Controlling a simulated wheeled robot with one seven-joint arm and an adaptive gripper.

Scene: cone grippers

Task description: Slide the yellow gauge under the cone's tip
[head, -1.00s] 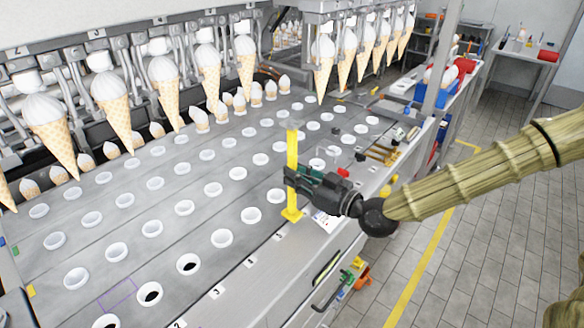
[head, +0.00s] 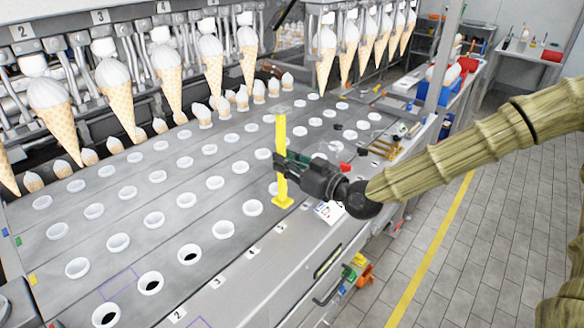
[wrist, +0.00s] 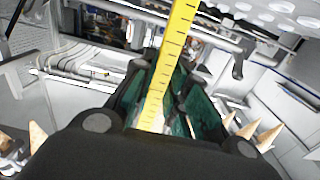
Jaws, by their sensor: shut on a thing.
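The yellow gauge (head: 282,140) is a tall upright strip with a small foot, at the near-right part of the grey deck. My gripper (head: 281,165) is shut on its upright, around mid-height. In the wrist view the gauge (wrist: 172,60), with black tick marks, runs up between the green-lined fingers of my gripper (wrist: 160,105). Several cones hang from holders in a row along the back; one cone (head: 248,62) hangs near the row's right end, behind the gauge and apart from it. Which cone the task means I cannot tell.
Rows of white-rimmed cups (head: 154,219) cover the deck (head: 190,222) around the gauge. Small tools (head: 385,148) lie on the deck to the right. A metal post (head: 447,60) stands at the right. The floor aisle (head: 480,240) is clear.

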